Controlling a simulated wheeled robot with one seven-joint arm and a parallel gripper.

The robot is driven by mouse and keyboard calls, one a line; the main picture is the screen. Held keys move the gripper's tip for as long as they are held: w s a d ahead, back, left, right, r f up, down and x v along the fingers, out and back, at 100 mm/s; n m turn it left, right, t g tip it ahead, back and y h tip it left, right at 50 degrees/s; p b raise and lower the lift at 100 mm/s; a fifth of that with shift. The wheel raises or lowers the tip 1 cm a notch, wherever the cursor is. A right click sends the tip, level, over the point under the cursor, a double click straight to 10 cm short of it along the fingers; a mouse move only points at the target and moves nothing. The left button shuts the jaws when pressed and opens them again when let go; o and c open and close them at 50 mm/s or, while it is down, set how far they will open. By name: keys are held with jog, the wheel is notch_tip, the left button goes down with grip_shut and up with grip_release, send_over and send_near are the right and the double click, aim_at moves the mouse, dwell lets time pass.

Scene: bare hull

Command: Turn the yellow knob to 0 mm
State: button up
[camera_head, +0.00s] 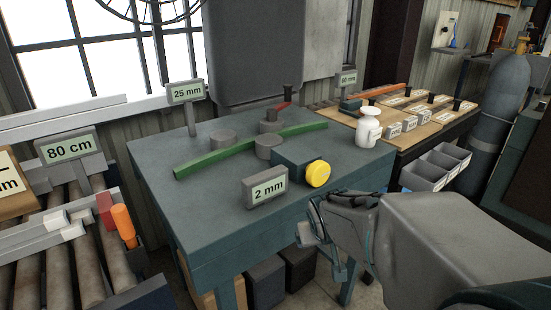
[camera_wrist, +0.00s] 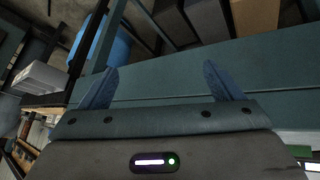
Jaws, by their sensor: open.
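The yellow knob (camera_head: 318,173) is on the front of a dark teal block (camera_head: 292,160) on the teal workbench. A sign (camera_head: 267,187) reading "2 mm" stands just left of the knob. My gripper (camera_head: 318,240) is in front of the bench, below the knob and apart from it. In the wrist view my gripper (camera_wrist: 164,88) has its two blue-grey fingers wide apart with nothing between them. The knob does not show in the wrist view.
On the workbench (camera_head: 217,238) lie a green bar (camera_head: 200,163), grey cylinders and a white bottle (camera_head: 368,128). Signs read "25 mm" (camera_head: 186,92) and "60 mm" (camera_head: 348,78). A roller conveyor (camera_head: 60,265) is left; grey bins (camera_head: 436,168) are right.

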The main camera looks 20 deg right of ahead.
aim_at(321, 177)
jog(key=w+d+r+n+t+y, duration=0.2)
jog(key=w+d+r+n+t, duration=0.15)
jog(key=w+d+t, duration=0.6)
jog(key=s+r+n+t+y, duration=0.1)
jog(key=s+r+y, duration=0.1)
jog(key=s+y, duration=0.5)
jog(key=b+x, duration=0.1)
jog(key=x, duration=0.5)
jog(key=b+x, duration=0.1)
jog(key=x, duration=0.6)
jog(key=shift+w+d+r, duration=0.15)
jog(key=shift+w, duration=0.15)
jog(key=c, duration=1)
